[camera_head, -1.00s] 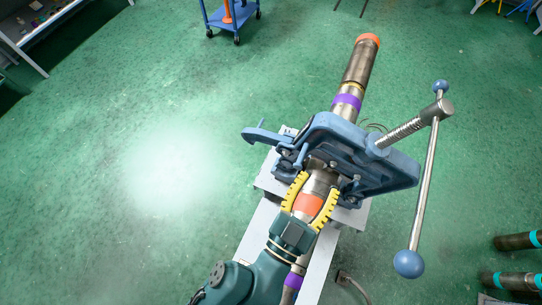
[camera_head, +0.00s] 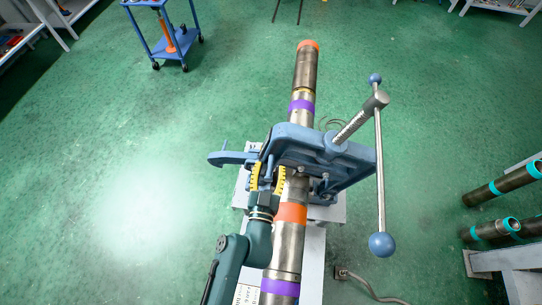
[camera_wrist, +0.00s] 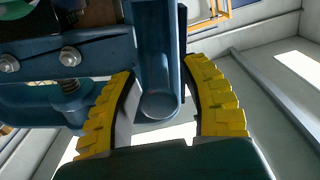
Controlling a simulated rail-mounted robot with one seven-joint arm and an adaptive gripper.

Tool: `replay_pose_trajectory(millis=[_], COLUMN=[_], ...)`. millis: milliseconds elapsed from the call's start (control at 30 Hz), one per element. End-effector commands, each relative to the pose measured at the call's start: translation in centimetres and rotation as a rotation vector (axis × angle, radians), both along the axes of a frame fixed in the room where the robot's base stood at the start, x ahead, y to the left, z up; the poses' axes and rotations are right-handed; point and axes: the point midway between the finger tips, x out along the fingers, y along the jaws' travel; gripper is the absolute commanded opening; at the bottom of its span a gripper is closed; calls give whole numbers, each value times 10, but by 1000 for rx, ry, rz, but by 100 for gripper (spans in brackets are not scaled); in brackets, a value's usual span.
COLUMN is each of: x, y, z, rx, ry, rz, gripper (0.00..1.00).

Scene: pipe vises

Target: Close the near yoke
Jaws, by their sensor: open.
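The blue vise yoke (camera_head: 352,160) stands over the steel pipe (camera_head: 289,240), leaning right with its screw and long ball-ended handle (camera_head: 380,170). A blue hooked latch arm (camera_head: 231,158) sticks out at its left. My gripper (camera_head: 267,172) is at the yoke's near left side, just left of the pipe. In the wrist view my gripper (camera_wrist: 160,75) is open, its yellow ridged fingers either side of a blue rounded bar (camera_wrist: 157,70). I cannot tell whether they touch it. The bolted blue vise body (camera_wrist: 95,55) is at left. The latch joint is partly hidden in the head view.
The pipe has orange and purple bands and runs away from me over a grey stand (camera_head: 312,262). More pipes (camera_head: 505,185) lie on a rack at right. A blue cart (camera_head: 160,45) stands far left. The left floor is clear.

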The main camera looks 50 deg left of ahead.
Motion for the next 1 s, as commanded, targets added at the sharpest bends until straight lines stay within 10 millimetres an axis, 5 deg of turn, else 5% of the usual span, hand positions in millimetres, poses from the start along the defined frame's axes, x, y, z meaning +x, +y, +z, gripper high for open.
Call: replay_pose_trajectory(millis=[467,700,1000], x=[18,18,18], y=[15,15,14], z=[-1,-1,0], rx=[0,1,1], ry=[1,1,-1], rz=[0,0,-1], gripper=[47,1,0])
